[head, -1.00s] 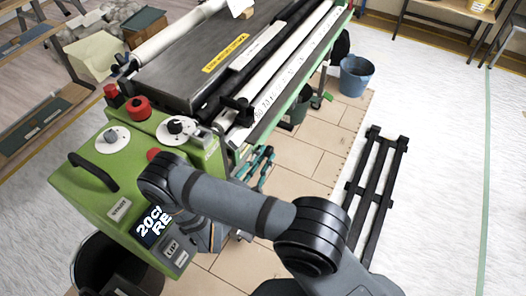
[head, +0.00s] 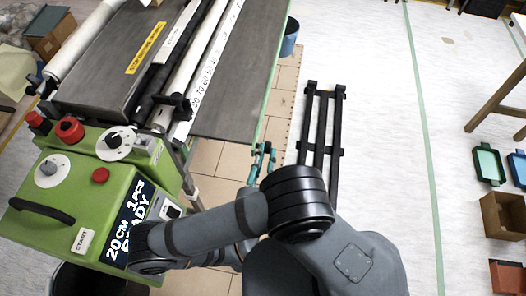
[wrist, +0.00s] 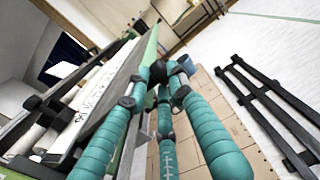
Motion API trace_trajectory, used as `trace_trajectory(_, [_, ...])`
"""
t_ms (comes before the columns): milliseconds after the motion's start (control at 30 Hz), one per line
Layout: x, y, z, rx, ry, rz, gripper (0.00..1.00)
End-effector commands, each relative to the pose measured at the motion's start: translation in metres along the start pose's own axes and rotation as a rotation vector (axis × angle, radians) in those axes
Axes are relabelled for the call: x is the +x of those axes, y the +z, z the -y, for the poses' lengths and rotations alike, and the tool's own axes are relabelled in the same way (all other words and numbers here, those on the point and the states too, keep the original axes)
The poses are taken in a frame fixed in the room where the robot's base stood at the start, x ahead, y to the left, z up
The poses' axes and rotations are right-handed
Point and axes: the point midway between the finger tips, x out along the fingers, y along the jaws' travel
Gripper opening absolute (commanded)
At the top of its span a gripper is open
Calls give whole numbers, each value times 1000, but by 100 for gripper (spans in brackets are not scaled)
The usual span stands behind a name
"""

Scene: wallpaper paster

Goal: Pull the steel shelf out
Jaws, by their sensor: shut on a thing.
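The steel shelf (head: 238,85) is a flat dark grey panel with a green outer edge. In the head view it sticks out to the right of the white ruler bar on the green pasting machine (head: 100,200). My gripper (head: 264,152) has teal fingers and is at the near end of the shelf's green edge. In the wrist view the gripper's fingertips (wrist: 169,72) are close together at the edge of the shelf (wrist: 118,72), shut on it. The exact contact is hidden by the fingers.
A black slatted rack (head: 321,125) lies on the floor just right of the shelf. A blue bucket (head: 289,38) stands beyond it. Trays (head: 489,164) and boxes (head: 503,217) are at the far right. White floor between is clear.

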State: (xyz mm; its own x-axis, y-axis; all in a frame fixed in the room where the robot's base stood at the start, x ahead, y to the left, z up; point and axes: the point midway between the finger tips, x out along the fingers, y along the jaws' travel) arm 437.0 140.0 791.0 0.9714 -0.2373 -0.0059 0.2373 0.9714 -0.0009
Motion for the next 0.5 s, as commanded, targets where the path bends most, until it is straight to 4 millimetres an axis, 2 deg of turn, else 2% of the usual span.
trace_trajectory(33, [1, 6, 3, -1, -7, 17, 0])
trace_trajectory(167, [1, 6, 3, -2, -7, 17, 0])
trace_trajectory(200, [1, 6, 3, -2, -7, 17, 24])
trace_trajectory(433, [1, 4, 3, -1, -7, 12, 37])
trace_trajectory(500, [1, 4, 2, -1, -6, 10, 37])
